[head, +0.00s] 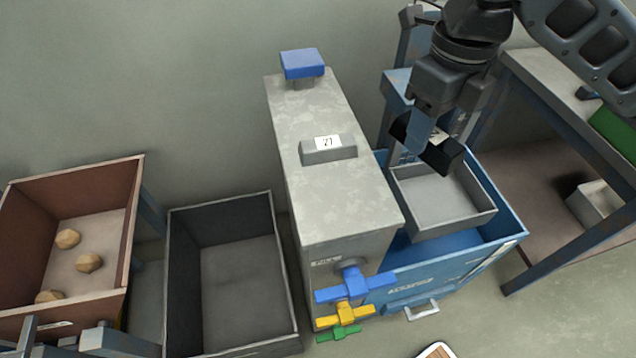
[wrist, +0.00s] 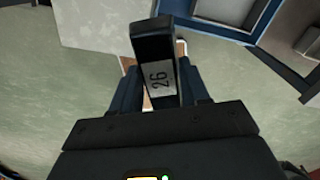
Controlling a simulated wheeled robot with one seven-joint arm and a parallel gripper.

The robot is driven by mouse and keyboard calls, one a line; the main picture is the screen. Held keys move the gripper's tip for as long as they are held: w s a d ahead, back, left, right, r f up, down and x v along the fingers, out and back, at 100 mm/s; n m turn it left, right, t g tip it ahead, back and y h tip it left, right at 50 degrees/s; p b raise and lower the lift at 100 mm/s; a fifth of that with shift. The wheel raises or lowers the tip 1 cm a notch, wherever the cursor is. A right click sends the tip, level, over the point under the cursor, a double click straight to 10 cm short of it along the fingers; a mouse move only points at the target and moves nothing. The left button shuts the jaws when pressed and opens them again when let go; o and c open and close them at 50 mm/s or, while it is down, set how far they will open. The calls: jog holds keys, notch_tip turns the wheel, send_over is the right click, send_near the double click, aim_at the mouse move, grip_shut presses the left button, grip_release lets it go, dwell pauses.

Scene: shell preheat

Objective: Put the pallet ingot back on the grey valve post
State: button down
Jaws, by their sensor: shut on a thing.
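My gripper (head: 420,138) is shut on a dark ingot (head: 446,157) at the upper right of the head view. In the wrist view the same black ingot (wrist: 154,45) sits between the fingers, its pale label reading 26. The grey valve post (head: 335,205) stands in the middle of the head view, with blue, yellow and green valve handles on its front. My gripper is right of the post's top, above a grey tray. A grey ingot (head: 328,150) labelled 27 lies on the post top.
A blue block (head: 302,64) stands at the post's back end. The grey tray (head: 440,229) sits in a blue bin (head: 510,238) right of the post. An empty dark bin (head: 173,270) and a brown bin (head: 135,215) with lumps stand left. A workbench (head: 540,75) is far right.

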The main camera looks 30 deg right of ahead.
jog(key=p, duration=0.2)
send_over(343, 204)
jog(key=f, duration=0.6)
jog(key=shift+s+d, duration=0.15)
jog(key=shift+d, duration=0.25)
jog(key=shift+a+f, duration=0.4)
jog(key=shift+f+p, duration=0.5)
jog(key=shift+f, duration=1.45)
jog(key=shift+f, duration=0.1)
jog(key=shift+f, duration=0.1)
jog(key=c, duration=0.6)
grip_release()
jog(key=shift+o, duration=0.2)
notch_tip(343, 204, up, 12)
jog(key=shift+r, duration=0.2)
